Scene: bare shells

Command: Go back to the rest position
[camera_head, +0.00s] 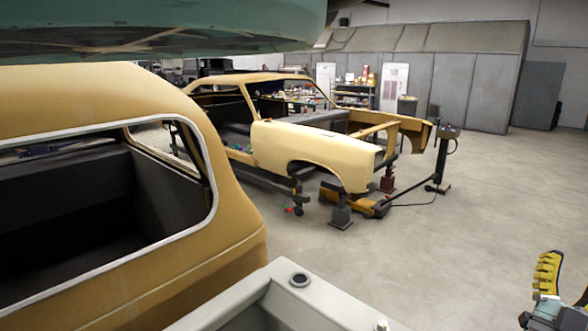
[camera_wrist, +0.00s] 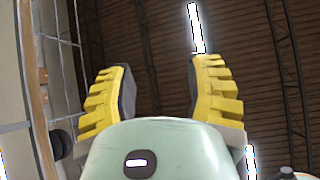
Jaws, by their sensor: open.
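My gripper (camera_wrist: 160,85) shows in the wrist view with its two yellow ribbed fingers spread wide apart. Nothing is between them. The wrist view looks up at a dark ceiling (camera_wrist: 155,30) with beams and light strips. In the head view, part of my gripper (camera_head: 547,275) shows at the lower right edge, with a yellow ribbed finger pointing up. It is over the floor and apart from the car shells. The rest of it is cut off by the picture's edge.
A tan car shell (camera_head: 235,225) fills the near left. A second yellow shell (camera_head: 310,150) stands on supports further back. A control post (camera_head: 440,155) with a cable stands to its right. Grey cabinets (camera_head: 450,85) line the back wall. The concrete floor (camera_head: 480,220) at right is clear.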

